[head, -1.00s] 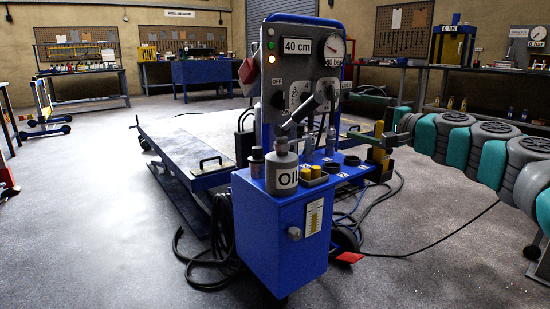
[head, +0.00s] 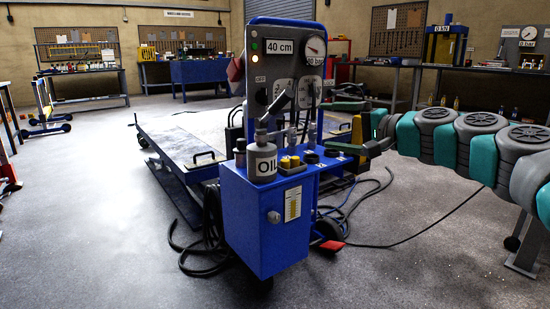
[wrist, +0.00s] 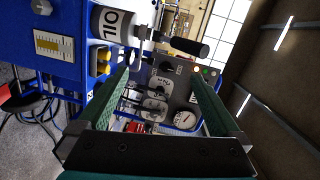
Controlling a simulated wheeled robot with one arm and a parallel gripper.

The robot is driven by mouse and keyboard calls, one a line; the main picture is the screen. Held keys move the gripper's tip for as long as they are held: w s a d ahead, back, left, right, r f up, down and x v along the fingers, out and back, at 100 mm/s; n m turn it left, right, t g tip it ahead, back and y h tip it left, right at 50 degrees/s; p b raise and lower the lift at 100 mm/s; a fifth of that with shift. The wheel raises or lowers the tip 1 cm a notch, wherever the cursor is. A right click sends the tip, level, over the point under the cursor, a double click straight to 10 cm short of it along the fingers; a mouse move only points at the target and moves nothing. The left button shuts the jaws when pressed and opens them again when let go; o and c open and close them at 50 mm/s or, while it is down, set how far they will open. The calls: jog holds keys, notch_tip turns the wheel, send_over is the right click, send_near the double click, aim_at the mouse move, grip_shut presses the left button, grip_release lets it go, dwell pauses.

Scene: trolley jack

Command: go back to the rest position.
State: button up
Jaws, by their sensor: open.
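My gripper (head: 342,126) is open and empty. It sits at the right side of the blue trolley's control panel (head: 285,62), with one finger above the other in the head view. In the wrist view my gripper (wrist: 158,78) shows its two green fingers spread wide, with the panel (wrist: 160,105) seen between and beyond them. I cannot tell the exact gap to the panel. The grey oil can (head: 262,163) stands upright on the blue cabinet (head: 265,225), clear of my gripper. It also shows in the wrist view (wrist: 112,22).
A low blue lift platform (head: 180,145) lies behind the cabinet. Black hoses (head: 200,235) lie on the floor to its left, and a cable (head: 420,236) crosses the floor at right. Benches (head: 205,72) line the walls.

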jog(key=s+a+f+n+g+h, duration=0.1)
jog(key=s+a+f+n+g, duration=0.25)
jog(key=s+a+f, duration=0.35)
jog(key=s+a+f+n+g+h, duration=0.25)
jog(key=s+a+f+g, duration=0.2)
jog(key=s+f, duration=0.4)
jog(key=s+f+n+g+h, duration=0.1)
jog(key=s+f+n+h, duration=0.1)
jog(key=s+f, duration=0.55)
jog(key=s+d+f+g+h, duration=0.3)
jog(key=s+d+f, duration=0.35)
jog(key=s, duration=0.35)
jog(key=s+d+f+g+h, duration=0.25)
jog(key=s+d+f, duration=0.35)
jog(key=s, duration=0.5)
jog(key=s+p+v, duration=0.2)
jog(key=p+v, duration=1)
jog(key=shift+d+r, duration=0.2)
jog(key=shift+r, duration=0.45)
jog(key=shift+t, duration=0.25)
